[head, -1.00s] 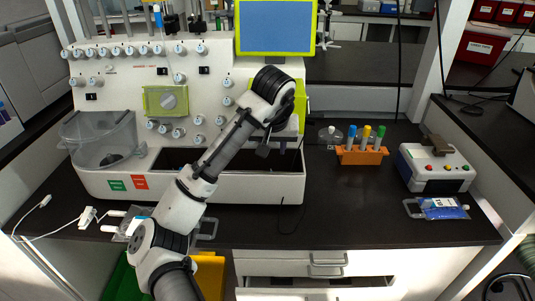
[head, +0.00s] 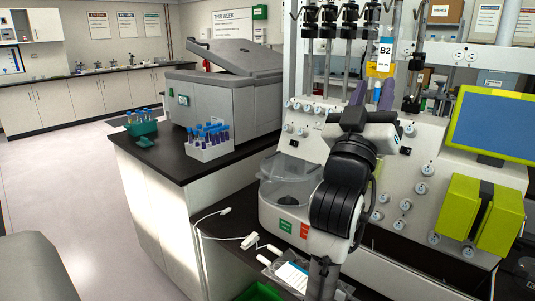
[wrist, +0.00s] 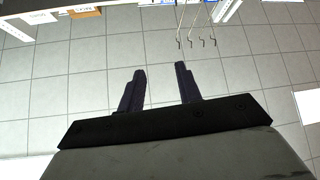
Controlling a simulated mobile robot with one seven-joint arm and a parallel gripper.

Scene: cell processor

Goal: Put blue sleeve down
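My gripper (head: 372,84) points up in front of the white cell processor (head: 410,180) in the head view. In the wrist view its two dark fingers (wrist: 160,70) stand apart with nothing between them, and the tiled ceiling shows beyond. I cannot pick out a blue sleeve for certain. A clear pouch with a white and pale blue label (head: 292,274) lies on the dark counter below the processor, partly cut off and hidden by my arm. A yellow holder with a blue-and-white B2 tag (head: 384,55) hangs behind my gripper, with a narrow blue part below it.
A clear round bowl (head: 290,182) sits at the processor's left end. A white cable with a clamp (head: 250,240) lies on the counter. To the left stand a white rack of blue-capped tubes (head: 210,142), a green tube rack (head: 141,124) and a grey centrifuge (head: 225,95). Open floor lies further left.

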